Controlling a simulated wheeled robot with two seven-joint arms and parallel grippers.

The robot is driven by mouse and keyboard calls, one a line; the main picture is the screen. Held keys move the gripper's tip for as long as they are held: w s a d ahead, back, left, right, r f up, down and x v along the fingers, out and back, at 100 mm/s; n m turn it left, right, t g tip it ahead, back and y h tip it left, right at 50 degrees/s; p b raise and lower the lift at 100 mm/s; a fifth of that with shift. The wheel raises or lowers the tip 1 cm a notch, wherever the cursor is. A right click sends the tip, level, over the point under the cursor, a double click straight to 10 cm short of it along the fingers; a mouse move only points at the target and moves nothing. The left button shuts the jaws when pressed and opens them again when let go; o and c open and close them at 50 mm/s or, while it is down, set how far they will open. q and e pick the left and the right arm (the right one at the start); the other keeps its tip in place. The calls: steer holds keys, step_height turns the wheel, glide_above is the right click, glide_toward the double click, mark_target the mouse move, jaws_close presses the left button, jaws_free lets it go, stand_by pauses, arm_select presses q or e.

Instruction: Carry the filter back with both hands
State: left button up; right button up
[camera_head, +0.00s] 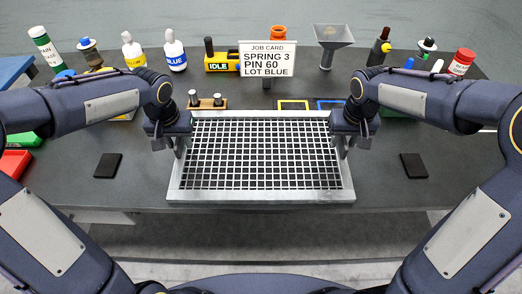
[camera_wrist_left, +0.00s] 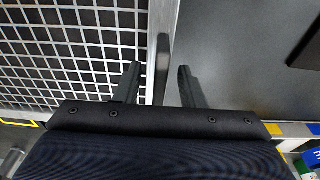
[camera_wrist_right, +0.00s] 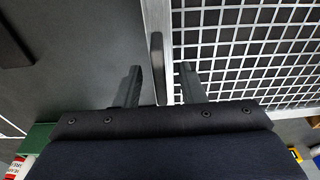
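The filter (camera_head: 262,195) is a wide pale metal frame with a square mesh, at the middle of the table near its front edge. In the left wrist view its frame and a dark upright handle (camera_wrist_left: 162,66) show between the spread fingers of my left gripper (camera_wrist_left: 158,84). In the right wrist view a matching handle (camera_wrist_right: 157,62) shows between the spread fingers of my right gripper (camera_wrist_right: 160,84). Both grippers are open, one at each short side of the filter. A gap shows beside each handle. The head view partly hides the fingertips.
A job card (camera_head: 267,59) reading SPRING 3, PIN 60, LOT BLUE stands behind the filter. Bottles, a funnel (camera_head: 331,42) and a yellow IDLE block (camera_head: 218,62) line the back. Dark pads (camera_head: 107,165) (camera_head: 413,165) lie left and right. Red bin (camera_head: 14,163) at far left.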

arm_select(q)
jaws_close()
arm_select(e)
jaws_close()
stand_by(1.3)
